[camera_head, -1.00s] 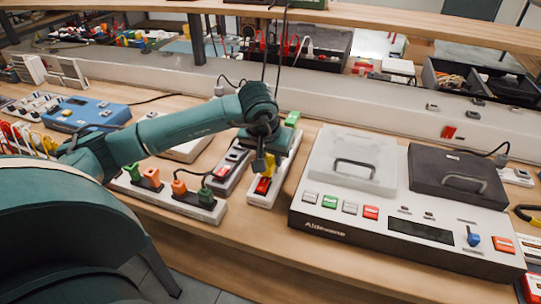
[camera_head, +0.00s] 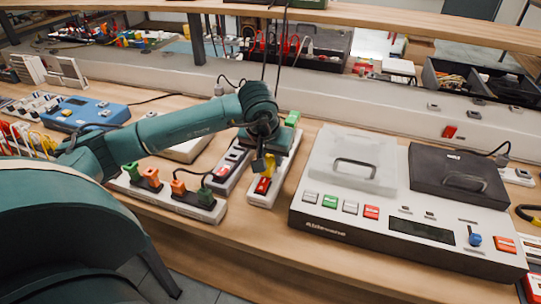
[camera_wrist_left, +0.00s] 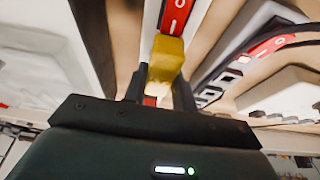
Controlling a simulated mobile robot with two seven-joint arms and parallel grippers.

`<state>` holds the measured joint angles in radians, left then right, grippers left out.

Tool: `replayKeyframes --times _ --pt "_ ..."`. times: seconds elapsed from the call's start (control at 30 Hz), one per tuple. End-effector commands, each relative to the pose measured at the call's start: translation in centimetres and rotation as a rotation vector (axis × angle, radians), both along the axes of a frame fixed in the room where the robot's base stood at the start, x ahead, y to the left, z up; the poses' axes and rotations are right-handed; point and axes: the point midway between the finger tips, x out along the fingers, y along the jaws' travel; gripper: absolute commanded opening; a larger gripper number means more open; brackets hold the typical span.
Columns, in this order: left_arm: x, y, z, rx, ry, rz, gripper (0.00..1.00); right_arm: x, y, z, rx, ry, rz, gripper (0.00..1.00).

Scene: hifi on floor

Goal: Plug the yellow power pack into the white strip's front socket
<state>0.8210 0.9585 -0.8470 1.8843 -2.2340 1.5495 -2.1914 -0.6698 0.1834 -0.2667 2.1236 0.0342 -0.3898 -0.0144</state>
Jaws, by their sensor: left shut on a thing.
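The yellow power pack (camera_head: 270,160) is at my left gripper (camera_head: 263,163), over the white strip (camera_head: 258,200). In the left wrist view the yellow power pack (camera_wrist_left: 166,58) sits between the two dark fingers of my left gripper (camera_wrist_left: 160,88), which is shut on it. The strip carries a red switch (camera_head: 262,186) near its front end and a green plug (camera_head: 292,118) at its far end. The gripper and pack hide the strip's sockets below them, so I cannot tell whether the pack's pins are in a socket. My right gripper is not in view.
Left of the strip is another strip (camera_head: 233,160) with a red switch. A longer strip with orange and green plugs (camera_head: 205,197) lies nearer the front left. A large white device (camera_head: 300,215) stands close on the right. Bare wood shows along the bench's front edge.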

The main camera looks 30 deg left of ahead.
Motion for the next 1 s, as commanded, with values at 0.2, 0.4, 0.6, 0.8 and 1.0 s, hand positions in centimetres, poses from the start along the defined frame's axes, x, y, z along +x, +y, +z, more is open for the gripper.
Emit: replayKeyframes --times 0.2,0.4,0.6,0.8,1.0 --pt "0.01 0.01 0.00 0.000 0.000 0.000 0.07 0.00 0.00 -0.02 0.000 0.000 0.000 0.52" --pt "0.01 0.01 0.00 0.000 0.000 0.000 0.07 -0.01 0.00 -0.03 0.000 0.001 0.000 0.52" --pt "0.00 0.01 -0.01 0.000 0.000 0.000 0.42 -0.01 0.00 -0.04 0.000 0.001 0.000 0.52" --pt "-0.01 0.01 -0.01 0.000 0.000 0.000 0.52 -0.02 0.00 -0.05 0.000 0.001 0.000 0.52" --pt "-0.02 0.01 -0.04 0.000 0.001 0.000 0.52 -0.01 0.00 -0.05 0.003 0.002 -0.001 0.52"
